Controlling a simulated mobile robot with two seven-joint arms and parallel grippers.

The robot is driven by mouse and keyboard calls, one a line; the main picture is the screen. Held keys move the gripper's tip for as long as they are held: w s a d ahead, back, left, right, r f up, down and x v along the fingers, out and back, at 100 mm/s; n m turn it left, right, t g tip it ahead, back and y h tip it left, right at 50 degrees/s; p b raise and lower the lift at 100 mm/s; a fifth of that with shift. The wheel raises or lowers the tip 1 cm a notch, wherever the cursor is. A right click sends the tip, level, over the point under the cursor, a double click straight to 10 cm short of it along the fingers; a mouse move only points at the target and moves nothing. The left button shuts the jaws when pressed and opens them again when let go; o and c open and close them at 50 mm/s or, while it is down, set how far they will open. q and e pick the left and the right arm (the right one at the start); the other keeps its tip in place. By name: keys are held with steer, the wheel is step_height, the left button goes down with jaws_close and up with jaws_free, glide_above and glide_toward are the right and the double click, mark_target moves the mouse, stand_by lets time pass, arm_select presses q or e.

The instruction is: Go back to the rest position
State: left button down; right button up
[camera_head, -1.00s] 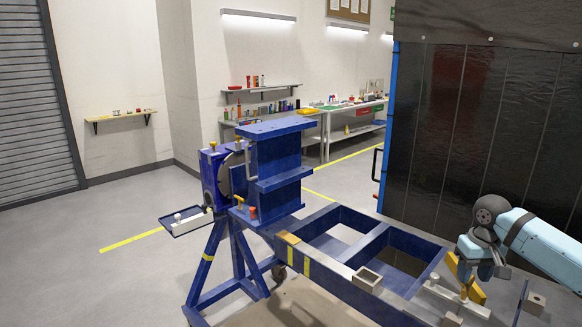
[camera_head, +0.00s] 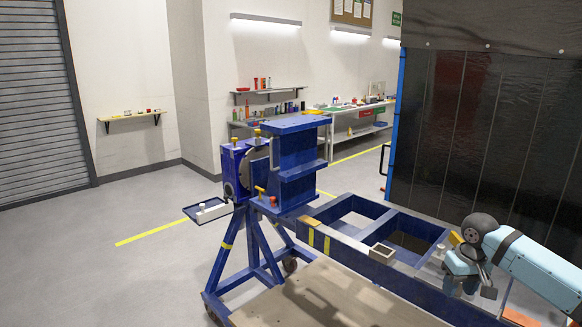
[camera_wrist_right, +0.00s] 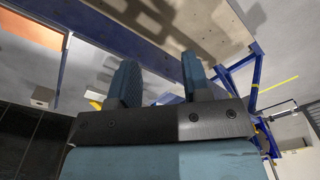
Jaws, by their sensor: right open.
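My right gripper (camera_head: 464,280) is at the lower right of the head view, on the arm that comes in from the right. In the right wrist view its two blue fingers (camera_wrist_right: 160,88) stand apart with nothing between them. It is by the near right end of the blue rotary jig frame (camera_head: 345,256); I cannot tell the exact gap. A yellow piece (camera_head: 455,239) shows partly behind my wrist. My left gripper is out of view.
A wooden board (camera_head: 320,300) lies low in front of the jig. A small tray (camera_head: 208,211) sticks out at the jig's left. A dark curtain (camera_head: 480,130) stands behind at the right. Open grey floor (camera_head: 90,265) lies to the left.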

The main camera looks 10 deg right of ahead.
steer(key=s+a+f+n+t+y, duration=0.2)
steer(key=s+a+f, duration=0.3)
steer(key=a+f, duration=0.55)
steer(key=s+a+f+n+t+y, duration=0.15)
steer(key=s+a+f, duration=0.25)
steer(key=a+f, duration=0.6)
steer(key=s+a+f+t, duration=0.1)
steer(key=s+a+t, duration=0.1)
steer(key=s, duration=0.8)
steer(key=s+a+f+t+p, duration=0.1)
steer(key=s+a+f+t, duration=0.1)
steer(key=s+t, duration=0.3)
steer(key=s+a, duration=0.1)
steer(key=s, duration=0.3)
steer(key=shift+s+a+f, duration=0.15)
steer(key=shift+s, duration=0.2)
steer(key=shift+h, duration=0.25)
